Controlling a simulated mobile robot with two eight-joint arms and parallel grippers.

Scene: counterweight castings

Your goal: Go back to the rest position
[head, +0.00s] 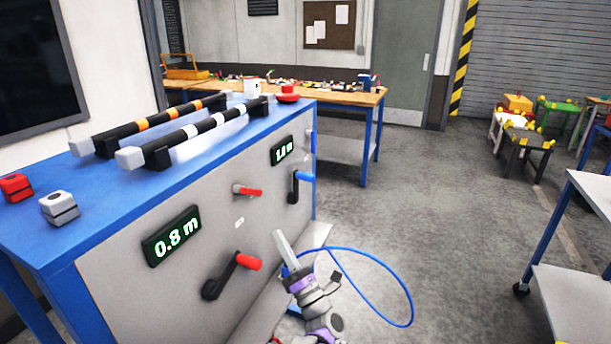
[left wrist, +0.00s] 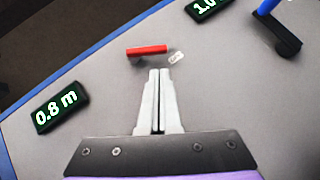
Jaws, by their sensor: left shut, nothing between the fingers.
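My left gripper (head: 284,247) is shut and empty in front of the grey panel (head: 130,295) of the blue-topped bench. In the left wrist view its two pale fingers (left wrist: 158,100) are together, with the tips just below a red-handled lever (left wrist: 147,50). In the head view that upper red lever (head: 247,190) is to the upper left of the gripper. A lower crank with a red knob (head: 248,262) is left of the gripper. My right gripper is not in either view.
The panel has a 0.8 m display (head: 172,236), a second display (head: 282,150) and a blue-handled crank (head: 294,187). Two striped bars (head: 195,132) lie on the bench top. A blue cable (head: 385,263) loops beside my arm. Open floor (head: 430,200) lies to the right, before a cart (head: 590,195).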

